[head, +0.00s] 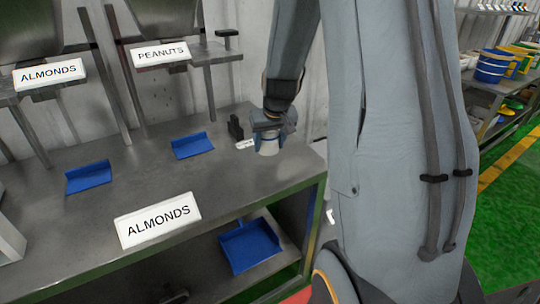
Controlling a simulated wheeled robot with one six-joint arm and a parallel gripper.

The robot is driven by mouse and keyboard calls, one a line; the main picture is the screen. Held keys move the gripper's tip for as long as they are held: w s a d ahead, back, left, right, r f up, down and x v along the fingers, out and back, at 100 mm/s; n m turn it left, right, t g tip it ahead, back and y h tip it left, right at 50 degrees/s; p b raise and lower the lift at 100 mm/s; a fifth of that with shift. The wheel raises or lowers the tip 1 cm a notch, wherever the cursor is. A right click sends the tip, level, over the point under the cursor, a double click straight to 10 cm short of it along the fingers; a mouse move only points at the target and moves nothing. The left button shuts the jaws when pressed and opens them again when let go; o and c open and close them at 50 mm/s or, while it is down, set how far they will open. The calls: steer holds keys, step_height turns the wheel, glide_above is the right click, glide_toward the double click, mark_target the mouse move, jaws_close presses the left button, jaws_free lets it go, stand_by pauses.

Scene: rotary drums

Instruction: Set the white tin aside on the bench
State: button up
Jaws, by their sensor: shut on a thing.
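The white tin (268,148) is near the back right of the grey metal bench (130,185) in the head view. The gripper hides the upper part of the tin. The tin looks upright and low over the bench top; I cannot tell whether its base touches the surface.
A small black block (235,128) and a small white label (245,143) are just left of the tin. Blue scoop trays (192,146) (89,178) lie farther left. An ALMONDS sign (158,220) stands at the front edge. The bench middle is clear. My arm blocks the right side.

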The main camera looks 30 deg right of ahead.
mark_target(270, 153)
steer(key=shift+f, duration=2.3)
steer(key=shift+f+b, duration=0.2)
steer(key=shift+b, duration=0.2)
steer(key=o, duration=1.3)
steer(key=shift+c, duration=0.2)
steer(key=shift+r, duration=0.15)
steer(key=shift+r+p, duration=0.3)
steer(key=d+b+v, duration=0.1)
steer(key=v, duration=1)
steer(key=s+a+f+n+g, duration=0.1)
steer(key=s+a+f, duration=0.1)
steer(key=s+a, duration=0.6)
steer(key=s+a+f+n+g+y, duration=0.1)
steer(key=s+a+f+g, duration=0.1)
steer(key=s+a, duration=0.6)
steer(key=shift+s+a+f+n+g, duration=0.3)
steer(key=shift+s+f+n, duration=0.1)
steer(key=shift+s+f, duration=0.4)
